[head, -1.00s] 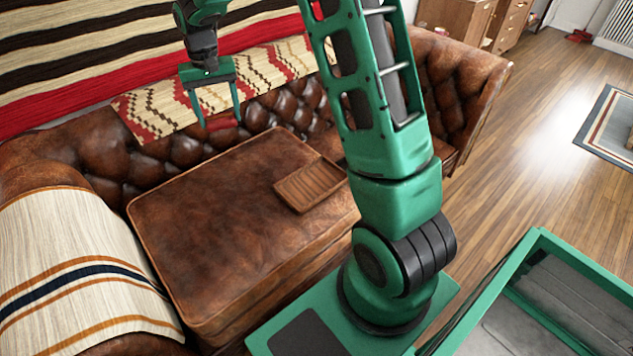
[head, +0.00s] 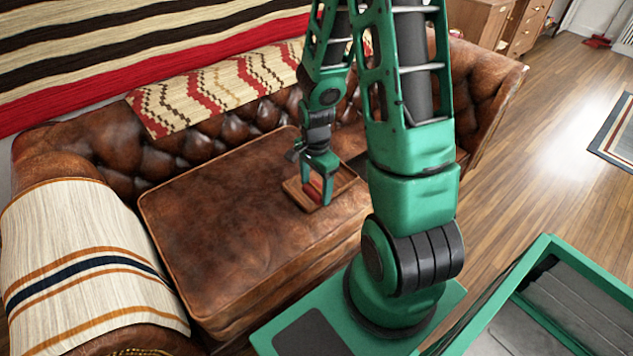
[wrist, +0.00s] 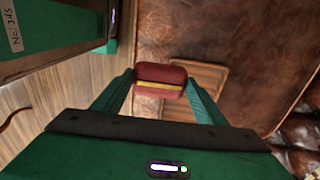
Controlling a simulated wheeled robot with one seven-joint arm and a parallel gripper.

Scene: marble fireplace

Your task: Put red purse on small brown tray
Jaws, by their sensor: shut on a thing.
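The red purse (head: 313,194) is between the fingers of my gripper (head: 317,190), which is shut on it. In the wrist view the purse (wrist: 160,72) shows a yellow band, with a finger on each side. The small brown tray (head: 343,184) lies on the leather sofa seat. In the head view the purse appears over the tray's front left part. In the wrist view the tray (wrist: 208,76) shows behind the purse and to its right, partly hidden by it. I cannot tell whether the purse touches the tray.
The brown leather sofa seat (head: 235,220) is bare to the left of the tray. The tufted sofa back (head: 200,148) rises behind, with a patterned cloth (head: 215,90) over it. A striped blanket (head: 85,255) covers the left armrest. Wooden floor (head: 520,160) lies to the right.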

